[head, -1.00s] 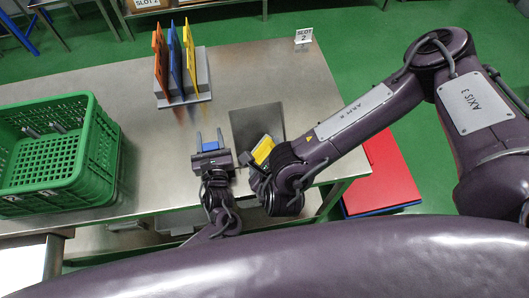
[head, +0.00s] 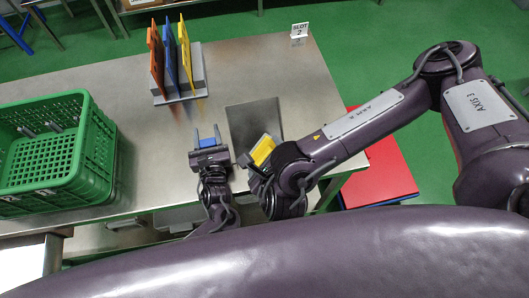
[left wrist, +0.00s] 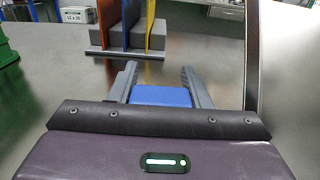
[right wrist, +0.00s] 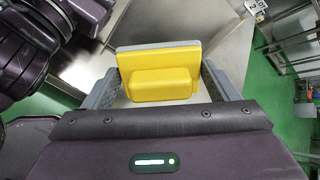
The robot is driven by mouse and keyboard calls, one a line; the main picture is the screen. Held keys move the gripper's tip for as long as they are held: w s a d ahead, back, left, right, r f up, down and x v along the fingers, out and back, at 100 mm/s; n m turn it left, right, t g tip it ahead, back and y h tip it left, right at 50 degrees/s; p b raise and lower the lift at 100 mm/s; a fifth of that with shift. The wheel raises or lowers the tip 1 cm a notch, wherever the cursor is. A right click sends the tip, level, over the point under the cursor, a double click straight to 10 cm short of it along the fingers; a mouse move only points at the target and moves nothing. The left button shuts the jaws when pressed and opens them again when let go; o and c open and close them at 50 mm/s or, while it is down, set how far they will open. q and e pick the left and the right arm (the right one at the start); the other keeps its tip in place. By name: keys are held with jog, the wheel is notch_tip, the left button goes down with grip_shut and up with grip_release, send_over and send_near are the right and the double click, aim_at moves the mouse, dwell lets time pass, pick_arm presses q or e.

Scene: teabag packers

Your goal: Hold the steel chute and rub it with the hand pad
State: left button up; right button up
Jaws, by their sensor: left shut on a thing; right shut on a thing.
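The steel chute (head: 256,118) is a grey, flat-looking metal piece near the table's front right. Its surface also shows at the right of the left wrist view (left wrist: 292,60). My left gripper (head: 206,138) is shut on a blue block (left wrist: 160,97), left of the chute; I cannot tell whether the block is joined to the chute. My right gripper (right wrist: 160,88) is shut on the yellow hand pad (right wrist: 160,85), which has a grey layer on its far side. The pad (head: 264,149) is tilted at the chute's near edge; contact between them is unclear.
A green crate (head: 97,150) stands at the table's left. A rack (head: 198,72) with orange, blue and yellow panels stands at the back. A slot 2 sign (head: 299,30) is at the far right corner. A red slab (head: 385,175) lies beyond the right edge. The middle table is bare.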

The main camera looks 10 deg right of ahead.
pick_arm(q)
jog(key=o, duration=1.3)
jog(key=shift+c, duration=0.2)
jog(key=s, duration=1.2)
jog(key=shift+d, duration=0.2)
jog(key=shift+s+f, duration=0.1)
